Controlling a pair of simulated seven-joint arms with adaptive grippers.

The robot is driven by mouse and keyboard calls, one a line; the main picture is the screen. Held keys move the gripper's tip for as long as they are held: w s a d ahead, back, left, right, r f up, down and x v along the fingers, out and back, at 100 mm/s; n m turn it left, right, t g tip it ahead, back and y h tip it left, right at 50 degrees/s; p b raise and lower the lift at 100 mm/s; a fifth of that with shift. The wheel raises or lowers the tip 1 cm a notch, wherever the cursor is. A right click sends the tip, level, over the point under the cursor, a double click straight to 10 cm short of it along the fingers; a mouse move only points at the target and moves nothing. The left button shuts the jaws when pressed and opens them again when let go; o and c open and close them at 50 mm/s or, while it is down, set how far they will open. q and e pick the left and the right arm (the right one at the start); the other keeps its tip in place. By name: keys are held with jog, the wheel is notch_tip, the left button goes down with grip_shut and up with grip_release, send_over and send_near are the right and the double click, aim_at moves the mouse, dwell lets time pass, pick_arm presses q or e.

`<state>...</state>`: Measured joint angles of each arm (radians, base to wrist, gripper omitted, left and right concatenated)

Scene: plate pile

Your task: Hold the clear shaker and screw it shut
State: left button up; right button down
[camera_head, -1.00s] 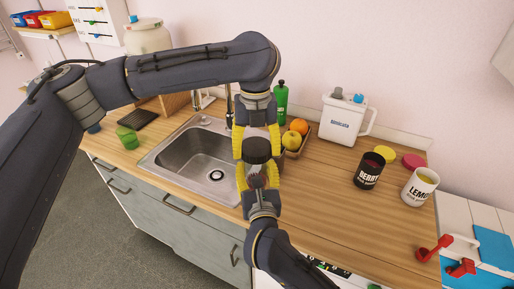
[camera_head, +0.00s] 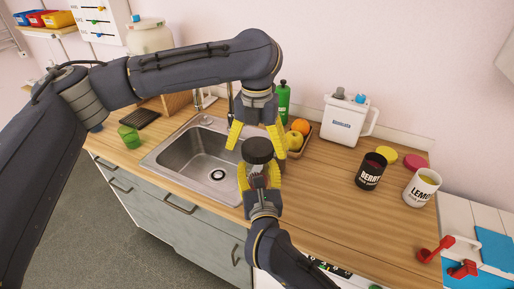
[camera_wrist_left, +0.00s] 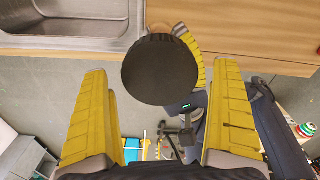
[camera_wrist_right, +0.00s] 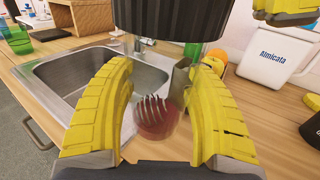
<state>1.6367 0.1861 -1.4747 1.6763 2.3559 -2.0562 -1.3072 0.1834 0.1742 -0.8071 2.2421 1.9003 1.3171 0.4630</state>
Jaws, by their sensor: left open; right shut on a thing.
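The clear shaker (camera_wrist_right: 157,118) has a dark lid (camera_head: 257,150) on top and a wire coil and reddish contents inside. My right gripper (camera_head: 258,183) is shut on the shaker's clear body from below and holds it upright above the counter's front edge. In the right wrist view the yellow fingers (camera_wrist_right: 155,125) curve around both sides of it. My left gripper (camera_head: 257,137) is open above the lid, its fingers spread to either side. In the left wrist view the round lid top (camera_wrist_left: 160,69) lies beyond the spread fingers (camera_wrist_left: 158,115). Whether the lid is fully tight cannot be told.
A sink (camera_head: 188,162) lies to the left, with a green cup (camera_head: 129,137) beyond it. A fruit tray (camera_head: 302,146), a green bottle (camera_head: 283,100) and a white jug (camera_head: 343,121) stand behind. BERRY (camera_head: 370,172) and LEMON (camera_head: 421,188) tubs stand right. The counter (camera_head: 335,211) between is clear.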

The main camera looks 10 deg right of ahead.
pick_arm(q)
notch_tip(320, 180, up, 12)
jog(key=shift+f, duration=0.2)
jog(key=shift+w, duration=0.1)
dwell(0.7)
